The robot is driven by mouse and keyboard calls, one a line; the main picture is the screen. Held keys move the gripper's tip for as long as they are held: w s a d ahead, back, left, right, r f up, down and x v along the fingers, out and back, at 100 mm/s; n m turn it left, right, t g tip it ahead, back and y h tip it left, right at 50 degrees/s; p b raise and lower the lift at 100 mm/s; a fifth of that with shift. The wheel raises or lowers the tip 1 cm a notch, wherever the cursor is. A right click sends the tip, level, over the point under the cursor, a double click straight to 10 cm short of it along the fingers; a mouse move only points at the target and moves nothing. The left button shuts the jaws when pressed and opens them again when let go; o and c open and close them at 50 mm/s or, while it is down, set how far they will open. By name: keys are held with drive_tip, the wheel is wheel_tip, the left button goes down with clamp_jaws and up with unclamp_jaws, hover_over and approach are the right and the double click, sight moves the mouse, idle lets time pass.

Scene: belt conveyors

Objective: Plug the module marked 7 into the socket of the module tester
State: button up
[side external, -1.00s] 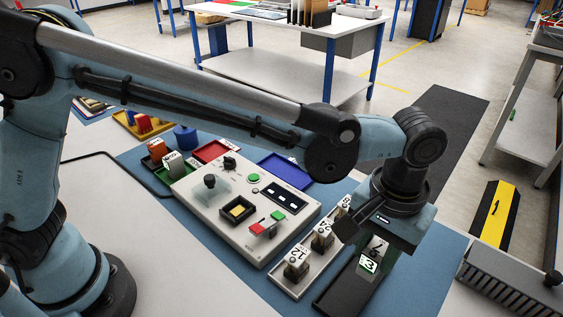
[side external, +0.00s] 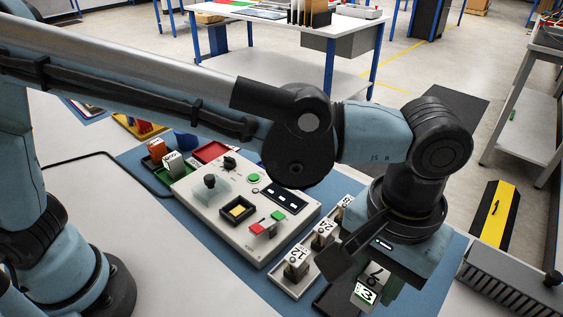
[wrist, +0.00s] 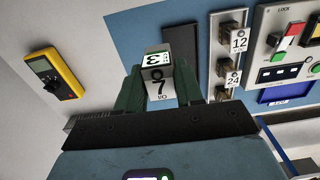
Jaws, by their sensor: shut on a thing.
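The module tester (side external: 262,190) is the pale panel left of my gripper. Its square black socket frame (side external: 225,208) has a yellow middle and holds no module. The module's underside and contacts are hidden.
A rack (side external: 283,279) with modules marked 12 (side external: 297,262) and 24 (side external: 323,231) stands between my gripper and the tester. A dark flat tray (side external: 328,297) lies partly under my gripper. A yellow meter (wrist: 53,74) lies at left in the wrist view.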

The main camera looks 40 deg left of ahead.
drive_tip(key=w+a, duration=0.3)
drive_tip(key=a, duration=2.7)
drive_tip(key=shift+w+d+f, duration=0.1)
drive_tip(key=shift+f, duration=3.1)
drive_tip(key=shift+f, duration=0.8)
drive_tip(key=o, duration=1.6)
drive_tip(key=shift+c, duration=0.2)
drive_tip(key=shift+r, duration=0.1)
